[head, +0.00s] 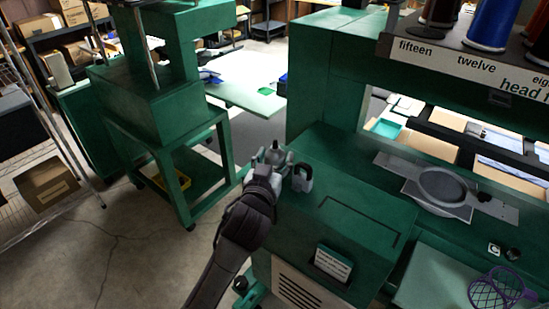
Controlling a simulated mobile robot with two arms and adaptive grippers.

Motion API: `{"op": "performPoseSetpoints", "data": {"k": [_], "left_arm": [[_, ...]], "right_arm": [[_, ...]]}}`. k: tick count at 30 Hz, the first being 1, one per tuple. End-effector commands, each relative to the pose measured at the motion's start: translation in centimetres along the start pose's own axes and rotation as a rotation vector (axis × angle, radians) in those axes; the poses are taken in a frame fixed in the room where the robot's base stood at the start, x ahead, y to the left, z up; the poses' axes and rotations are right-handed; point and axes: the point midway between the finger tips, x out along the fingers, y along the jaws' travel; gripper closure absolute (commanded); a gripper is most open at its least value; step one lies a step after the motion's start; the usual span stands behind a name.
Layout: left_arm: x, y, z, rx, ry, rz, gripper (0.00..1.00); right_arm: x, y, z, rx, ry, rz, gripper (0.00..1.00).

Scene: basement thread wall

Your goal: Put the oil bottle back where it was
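My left gripper (273,158) is over the left end of the green machine's top, seen from behind. Its wrist and arm hide much of the fingers and what is between them. A small grey shape with a dark tip shows at the fingers. I cannot tell whether it is part of the gripper or the oil bottle. No oil bottle can be made out clearly elsewhere. My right gripper is not in view.
A grey padlock-shaped object (302,178) stands on the green machine (345,222) just right of my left gripper. Farther right are a round hoop frame (441,187), thread cones (493,24) on a rack and a purple mesh cup (490,293). Floor is open at left.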

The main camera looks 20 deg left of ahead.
Motion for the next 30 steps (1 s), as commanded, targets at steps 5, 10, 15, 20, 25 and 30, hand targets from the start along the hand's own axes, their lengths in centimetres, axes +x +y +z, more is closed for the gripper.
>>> {"op": "performPoseSetpoints", "data": {"k": [5,10,15,20,25,30], "left_arm": [[0.0,0.0,-0.6,0.001,0.002,0.001,0.41],[-2.4,0.1,-0.1,-0.003,-0.001,0.001,0.41],[-6.2,0.0,-0.1,-0.003,0.000,0.000,0.41],[-9.3,0.0,-0.1,-0.003,-0.001,0.000,0.41],[-11.4,0.0,-0.2,-0.002,0.000,0.000,0.41],[-12.0,0.0,-0.4,-0.001,0.001,0.000,0.41]], "right_arm": [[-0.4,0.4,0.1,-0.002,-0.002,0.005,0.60],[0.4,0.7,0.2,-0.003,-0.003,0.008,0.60],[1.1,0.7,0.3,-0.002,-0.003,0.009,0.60],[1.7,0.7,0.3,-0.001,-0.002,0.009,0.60],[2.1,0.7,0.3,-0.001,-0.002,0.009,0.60],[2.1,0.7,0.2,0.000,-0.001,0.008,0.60]]}}
